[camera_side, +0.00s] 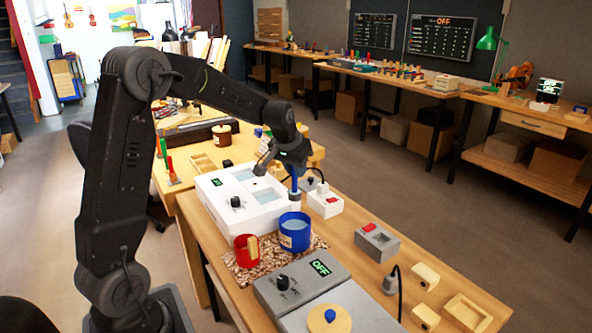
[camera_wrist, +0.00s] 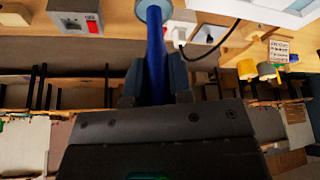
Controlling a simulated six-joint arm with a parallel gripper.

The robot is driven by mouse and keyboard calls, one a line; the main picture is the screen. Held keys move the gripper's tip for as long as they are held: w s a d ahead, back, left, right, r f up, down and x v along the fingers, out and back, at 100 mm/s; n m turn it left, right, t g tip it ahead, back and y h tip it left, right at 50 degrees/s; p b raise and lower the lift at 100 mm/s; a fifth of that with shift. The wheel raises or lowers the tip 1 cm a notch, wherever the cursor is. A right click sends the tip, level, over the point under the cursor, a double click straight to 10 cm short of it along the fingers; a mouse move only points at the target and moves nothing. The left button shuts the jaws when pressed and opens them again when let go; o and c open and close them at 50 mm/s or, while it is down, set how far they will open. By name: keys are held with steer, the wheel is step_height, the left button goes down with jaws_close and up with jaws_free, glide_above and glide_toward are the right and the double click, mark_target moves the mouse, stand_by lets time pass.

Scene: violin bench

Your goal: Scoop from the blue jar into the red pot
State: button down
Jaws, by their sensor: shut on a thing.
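The blue jar (camera_side: 294,240) stands on a speckled mat, with a pale label and light contents near its rim. The red pot (camera_side: 246,257) stands to its left on the same mat, with a wooden piece at its right side. My gripper (camera_side: 293,172) is shut on a blue-handled scoop (camera_side: 294,184), which hangs down above and behind the jar, apart from it. In the wrist view, my gripper (camera_wrist: 156,82) holds the blue handle (camera_wrist: 155,50). The pale round scoop head (camera_wrist: 150,8) is partly cut off at the top edge. I cannot tell whether it holds anything.
A white unit (camera_side: 240,205) with windows stands behind the jar, and a small white switch box (camera_side: 325,203) to its right. A grey controller reading OFF (camera_side: 300,283) is in front. A grey box (camera_side: 377,242) and wooden blocks lie right. Some bench is bare between.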

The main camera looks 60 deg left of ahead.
steer(key=shift+s, duration=0.1)
steer(key=s+a+f, duration=0.2)
steer(key=s+f, duration=0.1)
steer(key=s, duration=1.2)
steer(key=w+d+f+m+g+y, duration=0.1)
steer(key=w+d+f+g+y, duration=0.1)
steer(key=f+g, duration=0.4)
steer(key=w+g+y, duration=0.1)
steer(key=w+g, duration=0.1)
steer(key=g, duration=0.1)
steer(key=shift+d+f+y, duration=0.25)
steer(key=shift+f+y, duration=0.05)
steer(key=shift+f, duration=0.05)
stand_by(0.7)
steer(key=s+a+r+n+t+h, duration=0.1)
steer(key=s+a+r+t+h, duration=0.1)
steer(key=s+r+t, duration=0.3)
steer(key=shift+r+t+h, duration=0.8)
steer(key=shift+r+t, duration=0.2)
steer(key=shift+t, duration=1)
